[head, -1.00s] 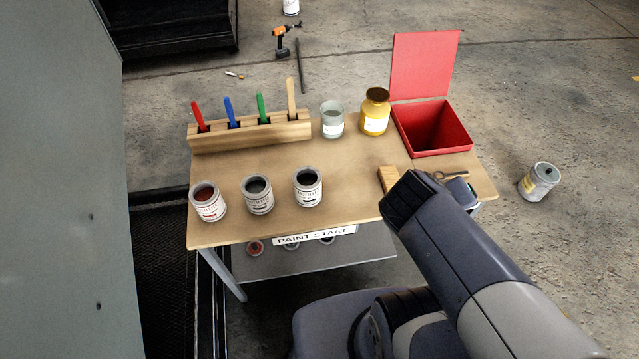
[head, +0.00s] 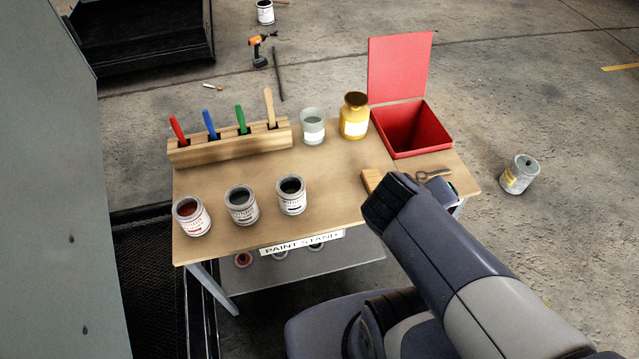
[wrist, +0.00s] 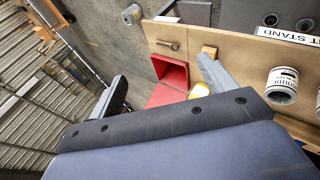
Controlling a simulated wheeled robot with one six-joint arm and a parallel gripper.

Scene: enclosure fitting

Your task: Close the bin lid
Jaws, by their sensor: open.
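The red bin (head: 440,140) stands at the back right corner of the table, its inside empty as far as I see. Its red lid (head: 398,68) stands upright, open, at the bin's back edge. In the wrist view the bin (wrist: 174,72) and its lid (wrist: 160,96) show between my fingers, the lid partly hidden by my wrist. My gripper (wrist: 166,84) is open and holds nothing. In the head view my arm hides most of the gripper, which is near the table's front right edge, in front of the bin.
A yellow jar (head: 354,118) and a glass jar (head: 312,128) stand left of the bin. A wooden block (head: 373,180) and a metal tool (head: 432,175) lie in front of it. Paint cans (head: 241,206) and a brush rack (head: 230,144) are further left. A can (head: 519,174) stands on the floor at right.

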